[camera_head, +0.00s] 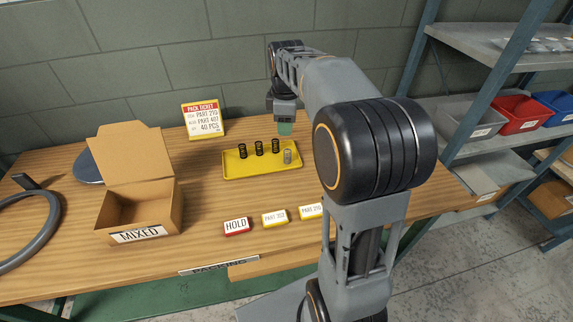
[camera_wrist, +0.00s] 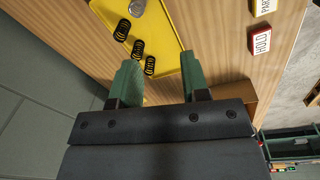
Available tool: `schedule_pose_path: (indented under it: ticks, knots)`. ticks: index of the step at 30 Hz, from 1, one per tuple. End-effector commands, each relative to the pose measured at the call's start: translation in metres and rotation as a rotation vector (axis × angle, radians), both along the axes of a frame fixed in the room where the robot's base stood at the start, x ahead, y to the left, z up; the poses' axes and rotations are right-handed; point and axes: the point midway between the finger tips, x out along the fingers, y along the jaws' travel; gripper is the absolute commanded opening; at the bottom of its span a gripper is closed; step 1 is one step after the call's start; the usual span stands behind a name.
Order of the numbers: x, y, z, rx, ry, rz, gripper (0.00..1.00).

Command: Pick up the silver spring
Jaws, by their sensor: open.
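The silver spring (camera_head: 288,156) stands at the right end of the yellow tray (camera_head: 236,172), beside a row of three black springs (camera_head: 259,148). In the wrist view the silver spring (camera_wrist: 137,8) is at the top edge, partly cut off, beyond the black springs (camera_wrist: 138,48). My gripper (camera_head: 285,128) hangs above the table near the tray's back edge. In the wrist view its two green fingers (camera_wrist: 161,78) are apart with nothing between them. The gripper is clear of the silver spring.
An open cardboard box marked MIXED (camera_head: 140,212) stands left of the tray. A pack ticket (camera_head: 203,120) stands behind it. A red HOLD label (camera_head: 237,226) and yellow part labels (camera_head: 275,218) lie in front. Shelving with bins (camera_head: 518,112) is at the right.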

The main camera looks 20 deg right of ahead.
Motion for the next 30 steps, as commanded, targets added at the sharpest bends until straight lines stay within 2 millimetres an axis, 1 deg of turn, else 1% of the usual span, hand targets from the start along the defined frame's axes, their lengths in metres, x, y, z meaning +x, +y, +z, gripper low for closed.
schedule_pose_path:
  ticks: [1, 3, 6, 9, 11, 15, 21, 30]
  knots:
    - [0.012, -0.008, -0.014, 0.000, 0.021, 0.062, 0.42]
    - [0.023, -0.015, -0.022, 0.000, 0.042, 0.144, 0.42]
    - [0.033, -0.023, -0.030, 0.002, 0.061, 0.225, 0.42]
    - [0.038, -0.027, -0.042, 0.005, 0.073, 0.268, 0.42]
    - [0.039, -0.027, -0.052, 0.005, 0.075, 0.280, 0.42]
    - [0.039, -0.027, -0.078, 0.007, 0.078, 0.284, 0.42]
    - [0.039, -0.027, -0.106, 0.005, 0.075, 0.283, 0.42]
    - [0.040, -0.027, -0.125, 0.005, 0.075, 0.282, 0.42]
